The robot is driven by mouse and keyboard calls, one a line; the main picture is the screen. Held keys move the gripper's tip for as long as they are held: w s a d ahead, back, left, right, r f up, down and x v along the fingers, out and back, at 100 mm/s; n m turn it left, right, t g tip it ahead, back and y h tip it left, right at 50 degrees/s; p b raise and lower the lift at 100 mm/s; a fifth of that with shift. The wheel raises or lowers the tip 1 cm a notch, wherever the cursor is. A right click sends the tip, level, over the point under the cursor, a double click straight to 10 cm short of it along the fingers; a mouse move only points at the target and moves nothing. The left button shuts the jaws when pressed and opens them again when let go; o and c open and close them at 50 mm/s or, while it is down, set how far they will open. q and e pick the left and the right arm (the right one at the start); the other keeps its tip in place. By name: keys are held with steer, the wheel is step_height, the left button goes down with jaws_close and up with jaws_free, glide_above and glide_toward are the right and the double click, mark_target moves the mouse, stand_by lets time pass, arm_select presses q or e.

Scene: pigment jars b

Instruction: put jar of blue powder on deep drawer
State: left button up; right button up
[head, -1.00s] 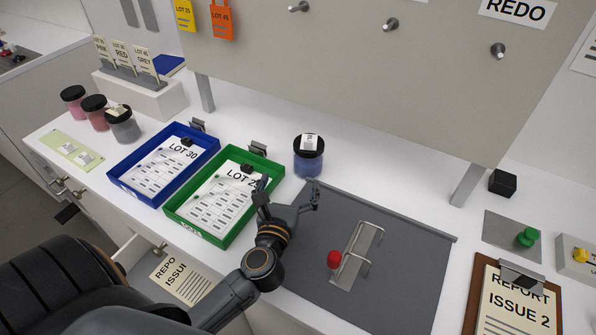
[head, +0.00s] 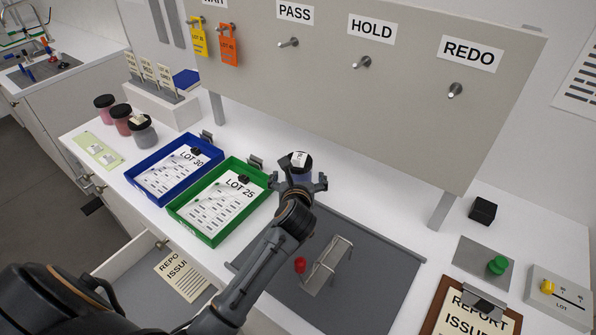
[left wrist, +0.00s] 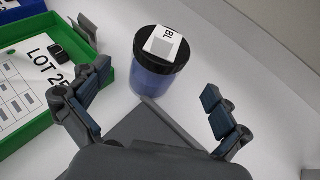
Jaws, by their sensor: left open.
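The jar of blue powder (head: 300,161) has a black lid with a white label and stands upright on the white counter, behind the grey mat. In the left wrist view the jar (left wrist: 154,82) is between and just beyond my spread fingers. My left gripper (head: 299,184) is open at the jar's near side and partly hides it; its fingers also show in the left wrist view (left wrist: 158,92). I cannot tell whether they touch the jar. A drawer (head: 122,257) stands open below the counter at the lower left, with a printed sheet inside. My right gripper is out of view.
A green tray (head: 213,242) and a blue tray (head: 146,195) stand left of the jar. A pegboard panel (head: 390,115) rises behind. Other jars (head: 117,114) stand far left.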

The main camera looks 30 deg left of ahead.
mark_target(298, 172)
arm_select(q)
steer(key=shift+w+a+f, duration=0.1)
steer(key=shift+w, duration=0.25)
steer(key=shift+w+a+f+p, duration=0.1)
steer(key=shift+w+a+p, duration=0.05)
steer(key=shift+w+p, duration=0.15)
steer(key=p+x, duration=0.1)
steer(key=x, duration=0.2)
steer(key=shift+a+f, duration=0.15)
steer(key=shift+f, duration=0.05)
steer(key=shift+w+a+f, duration=0.1)
steer(key=shift+w+f, duration=0.05)
steer(key=shift+w, duration=0.15)
steer(key=shift+w+a+f, duration=0.1)
steer(key=shift+w+f, duration=0.05)
steer(key=shift+w, duration=0.05)
steer(key=shift+s, duration=0.1)
steer(key=c, duration=1.5)
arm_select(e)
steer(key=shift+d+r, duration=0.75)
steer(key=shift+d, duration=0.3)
